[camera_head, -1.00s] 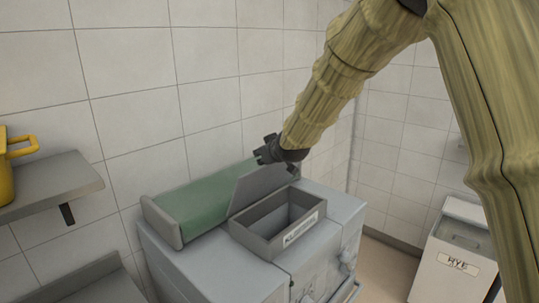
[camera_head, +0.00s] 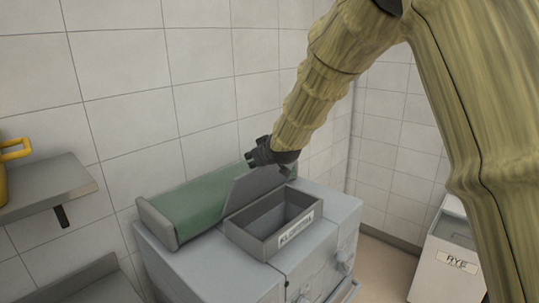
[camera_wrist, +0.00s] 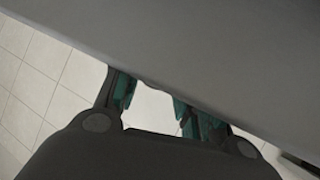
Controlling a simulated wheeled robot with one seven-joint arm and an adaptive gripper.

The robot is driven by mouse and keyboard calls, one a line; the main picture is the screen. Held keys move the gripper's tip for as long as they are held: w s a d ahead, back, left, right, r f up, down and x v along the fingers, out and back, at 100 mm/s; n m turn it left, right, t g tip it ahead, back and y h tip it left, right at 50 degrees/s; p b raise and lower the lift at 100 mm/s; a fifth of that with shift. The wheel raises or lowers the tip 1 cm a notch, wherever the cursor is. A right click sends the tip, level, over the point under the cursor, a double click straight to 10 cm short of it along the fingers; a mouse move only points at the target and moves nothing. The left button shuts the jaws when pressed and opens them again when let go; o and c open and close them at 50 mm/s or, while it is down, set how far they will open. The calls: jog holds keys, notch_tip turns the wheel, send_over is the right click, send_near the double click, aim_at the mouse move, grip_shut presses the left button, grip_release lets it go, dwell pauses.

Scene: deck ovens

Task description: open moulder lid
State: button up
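The moulder (camera_head: 205,268) is a grey machine against the tiled wall, with a green belt (camera_head: 190,205) along its back. Its open-topped hopper box (camera_head: 262,247) bears a partly legible label. A grey lid plate (camera_head: 250,190) stands raised at the back of the box, beside the belt. My gripper (camera_head: 256,158) is at the plate's upper edge; contact is unclear. In the wrist view, a large grey panel (camera_wrist: 215,50), apparently the lid, covers the upper part and hides the fingertips. The teal-padded fingers (camera_wrist: 158,103) are spread with a gap between them.
A shelf (camera_head: 45,188) with a yellow jug (camera_head: 8,165) is on the left wall. A grey surface (camera_head: 85,285) lies below it. A white bin labelled RYE (camera_head: 445,262) stands at the right. Floor shows between moulder and bin.

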jog(key=shift+o, duration=0.5)
jog(key=shift+a+f, duration=0.35)
jog(key=shift+f, duration=0.25)
jog(key=shift+a, duration=0.3)
jog(key=s+r+p, duration=0.4)
jog(key=s+r, duration=0.2)
jog(key=r, duration=0.5)
jog(key=shift+r, duration=0.2)
